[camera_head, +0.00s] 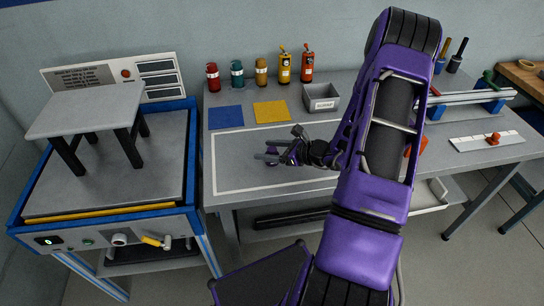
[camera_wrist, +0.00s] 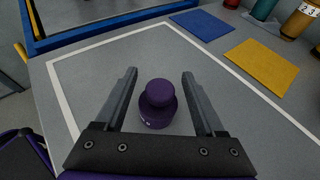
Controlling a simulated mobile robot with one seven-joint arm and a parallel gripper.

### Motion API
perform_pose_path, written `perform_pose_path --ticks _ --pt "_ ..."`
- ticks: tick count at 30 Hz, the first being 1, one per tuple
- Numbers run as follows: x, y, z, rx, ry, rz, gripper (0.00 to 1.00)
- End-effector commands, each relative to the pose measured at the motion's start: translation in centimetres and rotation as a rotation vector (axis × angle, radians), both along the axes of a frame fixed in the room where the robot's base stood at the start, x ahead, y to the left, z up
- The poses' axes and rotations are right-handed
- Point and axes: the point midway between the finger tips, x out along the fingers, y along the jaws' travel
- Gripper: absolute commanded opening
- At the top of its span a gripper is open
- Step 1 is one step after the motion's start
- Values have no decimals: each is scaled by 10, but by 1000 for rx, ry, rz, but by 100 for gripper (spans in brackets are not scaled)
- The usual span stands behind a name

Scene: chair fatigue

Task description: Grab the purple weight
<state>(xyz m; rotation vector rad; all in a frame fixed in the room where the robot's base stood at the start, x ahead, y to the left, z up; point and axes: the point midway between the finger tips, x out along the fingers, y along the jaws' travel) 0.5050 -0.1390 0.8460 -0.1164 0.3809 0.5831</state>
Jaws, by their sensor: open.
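The purple weight (camera_wrist: 158,104) is a short stepped cylinder with a knob on top. It stands upright on the grey table inside the white outlined area. In the wrist view it sits between the two open fingers of my gripper (camera_wrist: 159,85), with a gap on each side. In the head view my gripper (camera_head: 268,150) is low over the left part of the outlined area, and a little of the weight (camera_head: 272,157) shows between the fingers. Whether the fingers are level with the weight is hard to tell.
A blue mat (camera_head: 226,117) and a yellow mat (camera_head: 271,112) lie behind. Several coloured bottles and a grey bin (camera_head: 321,101) stand at the back. The blue-framed test machine (camera_head: 190,150) with a small stool (camera_head: 88,110) is on the left. The table around the weight is clear.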

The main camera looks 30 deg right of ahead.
Motion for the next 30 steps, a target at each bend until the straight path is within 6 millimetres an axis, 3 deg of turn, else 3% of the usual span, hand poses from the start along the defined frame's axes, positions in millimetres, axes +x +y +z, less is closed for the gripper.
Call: perform_pose_path --ticks 3,10,21,30 --pt "11 8 -6 1 1 1 71" --pt "13 9 -6 1 1 0 69" --pt "12 9 -6 1 1 0 3" --pt "12 8 -6 1 1 0 0"
